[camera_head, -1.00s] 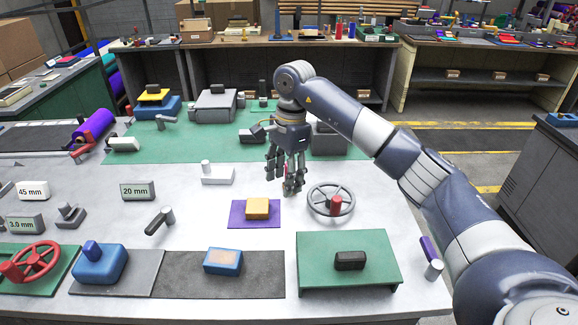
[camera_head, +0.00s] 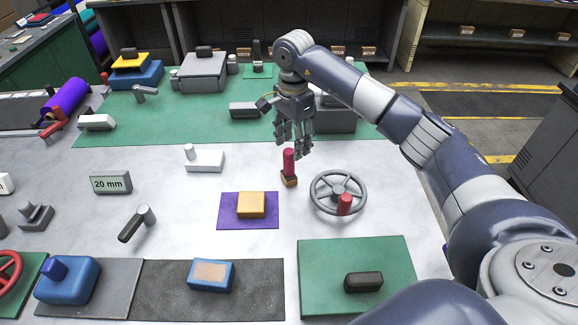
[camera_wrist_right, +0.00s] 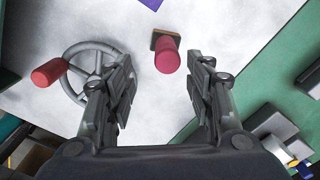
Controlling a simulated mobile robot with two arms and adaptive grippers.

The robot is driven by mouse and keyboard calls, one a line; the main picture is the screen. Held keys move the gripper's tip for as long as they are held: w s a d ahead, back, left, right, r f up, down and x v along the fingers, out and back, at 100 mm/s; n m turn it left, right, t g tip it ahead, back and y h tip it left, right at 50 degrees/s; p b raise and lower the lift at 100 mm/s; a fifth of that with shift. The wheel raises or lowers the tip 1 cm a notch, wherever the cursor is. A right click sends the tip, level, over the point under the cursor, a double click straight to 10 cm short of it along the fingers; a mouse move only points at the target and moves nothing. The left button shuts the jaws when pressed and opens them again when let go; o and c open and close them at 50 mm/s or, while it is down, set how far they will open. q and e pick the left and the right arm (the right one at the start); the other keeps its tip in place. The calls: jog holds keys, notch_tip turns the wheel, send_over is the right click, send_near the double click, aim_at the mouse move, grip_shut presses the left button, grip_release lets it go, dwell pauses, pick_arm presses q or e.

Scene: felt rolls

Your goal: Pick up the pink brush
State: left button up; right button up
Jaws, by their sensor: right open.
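The pink brush (camera_head: 289,166) stands upright on the white tabletop, its pink handle above a brown base. My right gripper (camera_head: 294,148) is open just behind and above the brush in the head view. In the right wrist view the brush (camera_wrist_right: 167,56) shows beyond the open fingers (camera_wrist_right: 163,85), near the middle between them, with clear table around it. The fingers do not touch it as far as I can see. My left gripper is in neither view.
A grey handwheel with a red knob (camera_head: 325,207) sits right of the brush. A yellow block (camera_head: 251,204) lies on a purple sheet (camera_head: 227,212) at its front left. A white stepped block (camera_head: 206,162) stands to the left. Grey blocks on the green mat (camera_head: 180,128) stand behind.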

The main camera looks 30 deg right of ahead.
aim_at(288, 151)
jog(key=f, duration=0.1)
jog(key=f+p, duration=0.1)
jog(key=f, duration=0.1)
jog(key=a+f+p, duration=0.1)
jog(key=shift+w+f, duration=0.2)
jog(key=shift+w, duration=0.2)
jog(key=shift+d+f+p, duration=0.1)
jog(key=shift+f+p, duration=0.2)
jog(key=shift+f, duration=0.15)
jog(key=c, duration=0.9)
jog(key=shift+c, duration=1.3)
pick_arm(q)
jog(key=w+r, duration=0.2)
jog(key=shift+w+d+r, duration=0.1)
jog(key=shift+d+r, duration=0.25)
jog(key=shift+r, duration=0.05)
pick_arm(e)
grip_shut()
